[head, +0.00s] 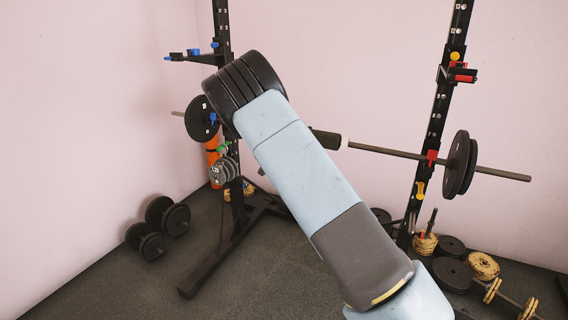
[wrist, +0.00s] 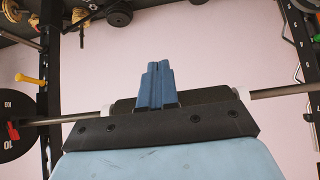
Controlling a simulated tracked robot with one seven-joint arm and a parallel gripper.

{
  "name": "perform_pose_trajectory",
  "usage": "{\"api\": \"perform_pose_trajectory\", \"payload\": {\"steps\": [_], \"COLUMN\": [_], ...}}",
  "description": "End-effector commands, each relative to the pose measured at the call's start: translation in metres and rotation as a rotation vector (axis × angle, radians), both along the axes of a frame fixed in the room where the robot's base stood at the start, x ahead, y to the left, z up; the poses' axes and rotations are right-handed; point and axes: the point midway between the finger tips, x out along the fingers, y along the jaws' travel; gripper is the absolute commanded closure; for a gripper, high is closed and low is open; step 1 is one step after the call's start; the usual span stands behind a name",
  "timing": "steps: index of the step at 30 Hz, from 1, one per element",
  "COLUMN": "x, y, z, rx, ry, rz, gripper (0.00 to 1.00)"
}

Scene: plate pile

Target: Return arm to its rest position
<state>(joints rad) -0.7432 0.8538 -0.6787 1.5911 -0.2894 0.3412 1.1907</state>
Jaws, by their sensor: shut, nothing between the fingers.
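My gripper (wrist: 157,68) shows in the wrist view, its two blue fingers pressed together with nothing between them. It is hidden behind my own arm in the head view. My arm rises from the lower right to the upper middle of the head view and bends at a black joint there. A barbell (head: 390,152) lies across the rack behind the arm, its middle covered. In the wrist view the bar (wrist: 285,90) passes behind the gripper; the gap between them cannot be judged.
Black rack uprights stand at left (head: 222,30) and right (head: 437,115). Dumbbells (head: 158,228) lie on the floor at left. Loose plates (head: 452,274) and small dumbbells (head: 505,298) lie at lower right. The dark floor at lower left is clear.

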Motion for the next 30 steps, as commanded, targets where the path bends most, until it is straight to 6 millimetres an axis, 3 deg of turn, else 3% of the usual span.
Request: {"api": "perform_pose_trajectory", "payload": {"steps": [5, 11, 21, 30], "x": [-0.006, -0.033, -0.100, -0.170], "y": [-0.008, -0.041, -0.088, -0.118], "z": [0.010, 0.046, 0.112, 0.166], "rx": [0.013, 0.060, 0.149, 0.214], "ry": [0.009, 0.058, 0.144, 0.199], "rz": [-0.008, -0.028, -0.013, 0.046], "gripper": [1.00, 1.00, 1.00, 1.00]}}
